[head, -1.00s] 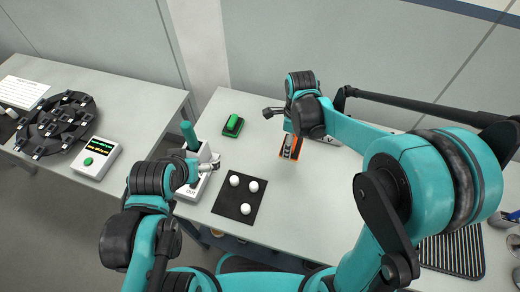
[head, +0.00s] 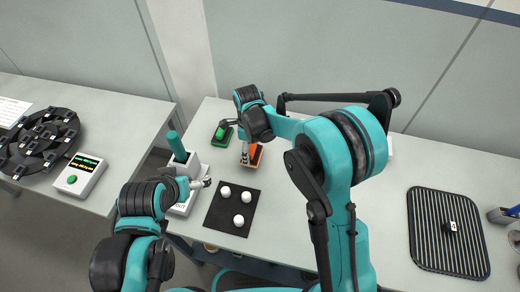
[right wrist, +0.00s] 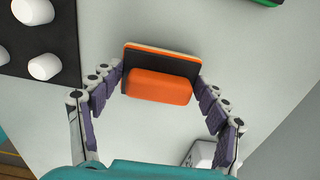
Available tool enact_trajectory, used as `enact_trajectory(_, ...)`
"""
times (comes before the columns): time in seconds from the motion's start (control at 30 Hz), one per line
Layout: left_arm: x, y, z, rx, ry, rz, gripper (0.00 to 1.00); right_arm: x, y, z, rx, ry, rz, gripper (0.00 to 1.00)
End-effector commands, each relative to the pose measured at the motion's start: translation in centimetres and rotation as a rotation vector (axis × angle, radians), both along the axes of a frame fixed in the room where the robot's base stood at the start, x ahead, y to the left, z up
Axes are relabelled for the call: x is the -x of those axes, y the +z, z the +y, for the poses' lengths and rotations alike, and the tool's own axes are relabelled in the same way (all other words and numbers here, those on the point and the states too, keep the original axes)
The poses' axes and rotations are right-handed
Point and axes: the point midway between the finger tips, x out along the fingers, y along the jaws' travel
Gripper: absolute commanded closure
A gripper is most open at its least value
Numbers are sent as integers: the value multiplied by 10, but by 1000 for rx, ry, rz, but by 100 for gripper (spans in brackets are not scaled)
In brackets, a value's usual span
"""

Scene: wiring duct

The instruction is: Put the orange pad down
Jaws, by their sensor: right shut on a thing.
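The orange pad (right wrist: 160,86) is an orange block on a thin dark plate with an orange rim. In the right wrist view it sits between the two fingertips of my right gripper (right wrist: 160,84), which is shut on its ends. In the head view the pad (head: 256,156) is partly hidden behind my right gripper (head: 245,156), just right of a green pad (head: 222,134). I cannot tell whether its underside touches the table. My left gripper (head: 203,184) is beside a white box (head: 186,163) with a green handle; its finger opening is unclear.
A black mat (head: 215,222) with three white round pieces lies in front of the pad. A ribbed dark tray (head: 425,255) holding a small part is at the right. A side table at the left holds a black turntable (head: 35,145) and a display box (head: 80,173). Mid-table right is clear.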

Motion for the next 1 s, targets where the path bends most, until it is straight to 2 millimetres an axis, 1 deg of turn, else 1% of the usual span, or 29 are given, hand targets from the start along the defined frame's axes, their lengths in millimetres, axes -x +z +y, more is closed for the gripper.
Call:
enact_trajectory(0.03, 0, -5, 0, 0, 0, 0, 4, 0, -9, 0, 0, 0, 0, 54)
enact_trajectory(0.17, 0, -7, 0, 0, 0, 0, 4, 0, -17, 0, 0, 0, 0, 54)
enact_trajectory(0.57, 0, -8, 0, 0, 0, 0, 4, 0, -20, -1, 0, 0, 0, 54)
enact_trajectory(0.6, 0, -8, 0, 0, 0, 0, 4, 0, -20, -1, 0, 0, 0, 17)
enact_trajectory(0.63, 0, -8, 0, 0, 0, 0, 4, 0, -19, -1, 0, 0, 0, 9)
enact_trajectory(0.67, 0, -8, 0, 0, 0, 0, 4, 0, -19, -1, 0, 0, 0, 4)
enact_trajectory(1.0, 0, -8, 0, 0, 0, 0, 4, 0, -20, -1, 0, 0, 0, 4)
